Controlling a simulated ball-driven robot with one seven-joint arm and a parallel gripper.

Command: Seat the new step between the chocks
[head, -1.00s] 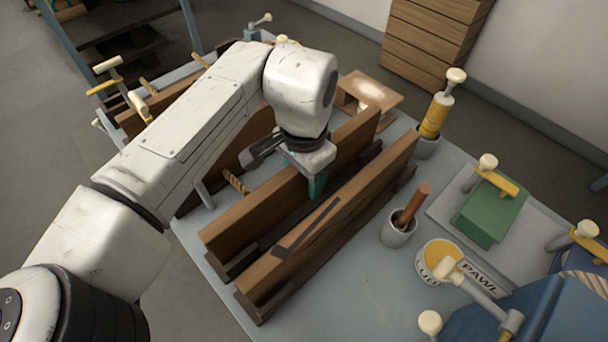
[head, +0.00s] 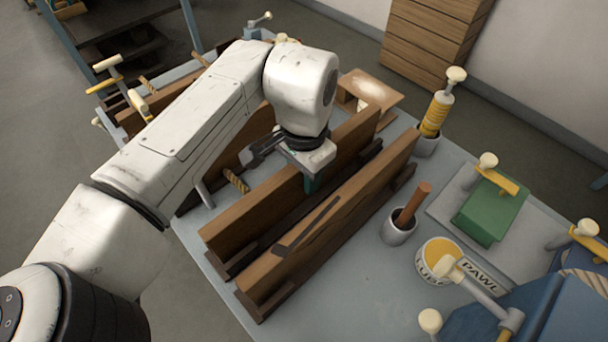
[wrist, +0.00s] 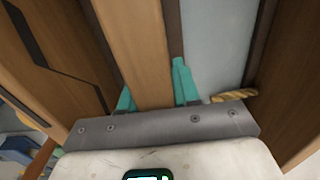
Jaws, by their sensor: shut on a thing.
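My gripper (head: 304,178) is over the middle of a long brown wooden board (head: 250,215), which stands on edge on the grey bench. In the wrist view, my teal fingers (wrist: 158,88) lie on either side of this board (wrist: 138,45), and my gripper is shut on it. A second upright board (head: 345,212) stands parallel on the right, with a dark angled strip on its side. Dark low rails (head: 240,262) run along the feet of the boards; I cannot tell which pieces are the chocks. The far finger is hidden in the head view.
A grey cup with a brown handle (head: 412,205), a yellow-topped tin (head: 437,258) and a green block (head: 490,210) stand to the right. A yellow-wrapped tool (head: 435,115) is behind them. A rope piece (head: 236,181) lies left of the held board. Bare bench (head: 350,290) shows in front.

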